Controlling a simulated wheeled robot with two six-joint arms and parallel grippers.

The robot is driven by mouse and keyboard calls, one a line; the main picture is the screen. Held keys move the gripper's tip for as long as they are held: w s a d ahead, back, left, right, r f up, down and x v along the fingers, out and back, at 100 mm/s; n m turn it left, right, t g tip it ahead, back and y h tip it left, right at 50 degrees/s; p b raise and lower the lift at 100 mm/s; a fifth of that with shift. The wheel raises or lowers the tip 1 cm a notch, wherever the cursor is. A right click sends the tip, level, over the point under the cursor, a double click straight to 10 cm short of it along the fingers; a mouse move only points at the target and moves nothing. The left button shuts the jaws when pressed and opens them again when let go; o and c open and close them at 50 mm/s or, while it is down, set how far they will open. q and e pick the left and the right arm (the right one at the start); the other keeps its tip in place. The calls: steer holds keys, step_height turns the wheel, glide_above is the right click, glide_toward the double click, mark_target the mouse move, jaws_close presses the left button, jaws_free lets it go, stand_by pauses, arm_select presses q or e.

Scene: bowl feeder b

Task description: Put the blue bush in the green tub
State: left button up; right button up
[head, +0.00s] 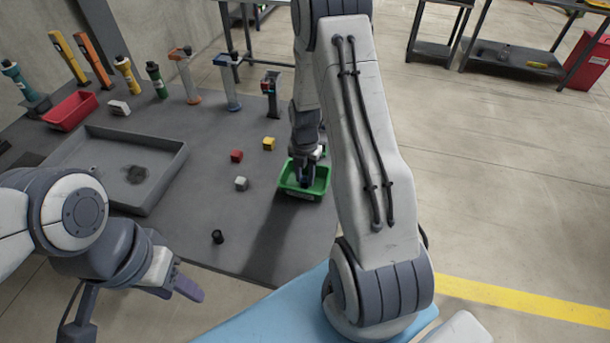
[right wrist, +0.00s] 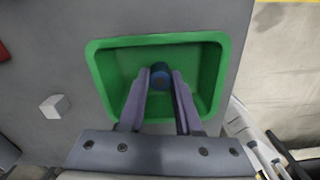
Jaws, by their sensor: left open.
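The green tub (head: 315,192) stands on the grey table near its right edge. It fills the middle of the right wrist view (right wrist: 101,75). The blue bush (right wrist: 160,76) is a small dark blue round piece between my right gripper's fingertips. My right gripper (right wrist: 161,82) reaches into the tub's opening and looks shut on the bush, with both fingertips against its sides. In the head view my right gripper (head: 306,178) is over the tub, and the bush is hidden there. My left gripper (head: 176,284) is open and empty, off the table's front edge.
Red (head: 237,156), yellow (head: 268,143) and grey (head: 241,184) cubes lie left of the tub. A black cylinder (head: 217,237) stands near the front edge. A grey tray (head: 172,177) and a red bin (head: 70,110) are at left. Several tools and stands line the back.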

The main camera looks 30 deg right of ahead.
mark_target(304, 179)
steer(key=o, duration=0.4)
steer(key=shift+c, duration=0.2)
step_height(304, 179, up, 12)
steer(key=s+a+r+m, duration=0.3)
steer(key=s+a+m, duration=0.1)
steer(key=a, duration=0.6)
steer(key=s+a+r+m, duration=0.4)
steer(key=a, duration=0.5)
steer(key=s+a+r+m, duration=0.1)
steer(key=s+a+m, duration=0.2)
steer(key=s, duration=0.4)
steer(key=s+a+m+y, duration=0.1)
steer(key=s+a+m, duration=0.3)
steer(key=s+m, duration=0.2)
steer(key=shift+s+a+r+b, duration=0.3)
steer(key=shift+s+r+b, duration=0.15)
steer(key=shift+s, duration=0.55)
